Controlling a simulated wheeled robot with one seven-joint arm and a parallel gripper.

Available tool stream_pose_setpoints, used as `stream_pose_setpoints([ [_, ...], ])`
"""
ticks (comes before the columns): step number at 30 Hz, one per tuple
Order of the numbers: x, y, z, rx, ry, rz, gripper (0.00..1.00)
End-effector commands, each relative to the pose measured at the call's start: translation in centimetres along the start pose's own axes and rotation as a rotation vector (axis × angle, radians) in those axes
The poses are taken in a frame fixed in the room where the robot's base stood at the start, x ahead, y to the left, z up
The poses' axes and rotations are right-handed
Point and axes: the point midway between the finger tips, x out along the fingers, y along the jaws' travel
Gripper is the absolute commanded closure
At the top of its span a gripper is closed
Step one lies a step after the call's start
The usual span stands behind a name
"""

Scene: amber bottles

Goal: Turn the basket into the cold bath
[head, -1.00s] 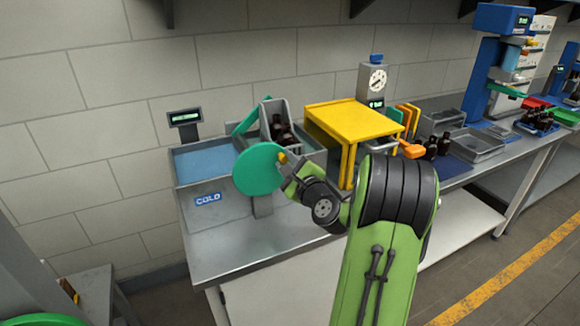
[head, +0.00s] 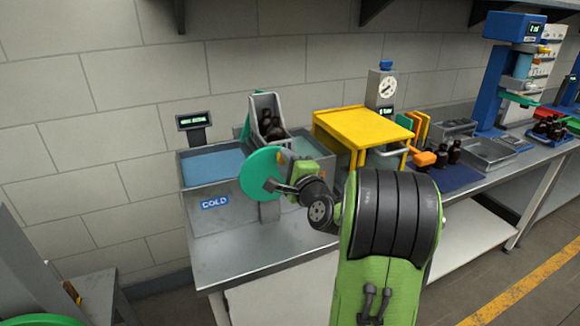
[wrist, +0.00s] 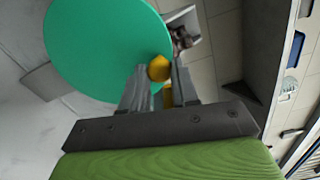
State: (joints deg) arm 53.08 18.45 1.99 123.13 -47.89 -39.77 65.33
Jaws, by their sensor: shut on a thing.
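The grey basket (head: 254,111) holds several dark amber bottles (head: 271,127) and sits tilted above the divider between the two bath basins. A green disc (head: 260,174) stands in front of it; the disc fills the upper left of the wrist view (wrist: 105,45). My gripper (head: 285,172) is at the disc's right edge. In the wrist view my gripper (wrist: 158,85) is shut on a yellow knob (wrist: 159,68) at the disc's rim. The cold bath (head: 212,167), with blue water and a COLD label, is left of the basket.
A small display (head: 194,122) stands behind the cold bath. A yellow stand (head: 362,127) is close on the right, with a dial timer (head: 386,87) behind it. An orange-ended handle (head: 424,159) and dark bottles are further right. The bench front (head: 235,262) is clear.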

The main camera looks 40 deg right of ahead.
Motion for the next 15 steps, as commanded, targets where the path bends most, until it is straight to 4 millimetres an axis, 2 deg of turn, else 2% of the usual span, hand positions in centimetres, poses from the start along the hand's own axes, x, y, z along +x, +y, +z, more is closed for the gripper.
stream_pose_setpoints([
  [15, 0.0, -0.1, 1.8, -0.237, -0.006, -0.004, 1.0],
])
